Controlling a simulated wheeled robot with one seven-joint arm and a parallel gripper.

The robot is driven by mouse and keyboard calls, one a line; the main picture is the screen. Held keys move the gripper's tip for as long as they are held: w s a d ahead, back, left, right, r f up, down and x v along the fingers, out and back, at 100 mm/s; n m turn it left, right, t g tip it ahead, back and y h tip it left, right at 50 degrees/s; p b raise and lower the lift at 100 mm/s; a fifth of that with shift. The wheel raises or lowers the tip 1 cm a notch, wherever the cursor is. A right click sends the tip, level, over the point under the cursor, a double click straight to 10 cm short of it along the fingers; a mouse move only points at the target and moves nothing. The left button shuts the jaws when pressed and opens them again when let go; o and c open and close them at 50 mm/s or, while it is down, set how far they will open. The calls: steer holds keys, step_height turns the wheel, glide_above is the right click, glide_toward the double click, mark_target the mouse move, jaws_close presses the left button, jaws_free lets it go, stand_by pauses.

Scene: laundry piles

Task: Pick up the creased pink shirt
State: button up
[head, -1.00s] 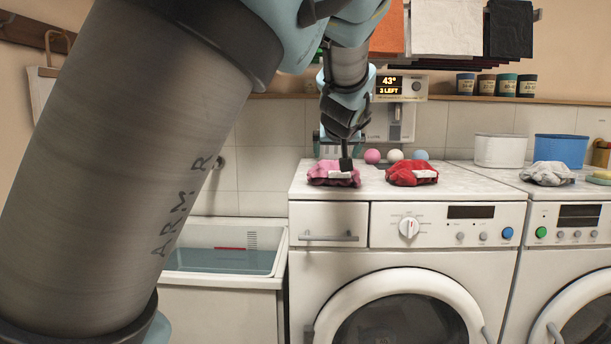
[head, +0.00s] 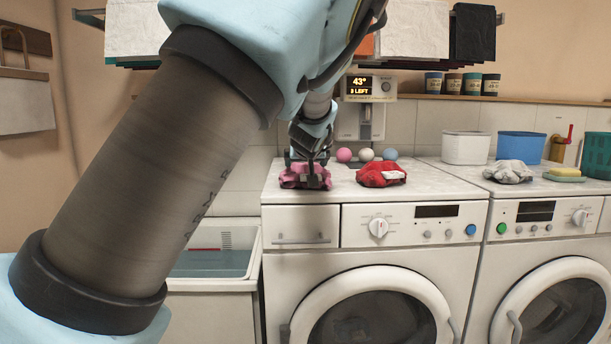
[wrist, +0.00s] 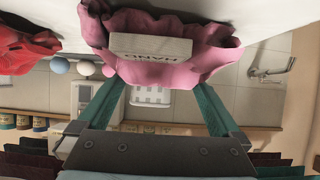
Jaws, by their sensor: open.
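The pink shirt (head: 290,182) lies crumpled on the left end of the left washing machine's top. It also shows in the wrist view (wrist: 205,60), with a pale tag reading "HAND" on it. My gripper (head: 306,178) is down at the shirt, pointing at it from above. In the wrist view its two green fingers (wrist: 157,85) are spread wide, reaching the shirt's left and right sides. The jaws are not closed on the cloth. Whether the fingertips touch it cannot be told. My gripper hides part of the shirt in the head view.
A red garment (head: 376,176) lies just right of the shirt. Pink, white and blue balls (head: 366,155) sit behind it. A grey garment (head: 508,172), a white tub (head: 466,149) and a blue tub (head: 521,147) stand farther right. A sink (head: 215,255) is at the left.

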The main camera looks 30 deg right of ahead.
steer(key=shift+c, duration=0.2)
steer(key=c, duration=1.2)
steer(key=shift+c, duration=0.7)
steer(key=shift+r, duration=0.15)
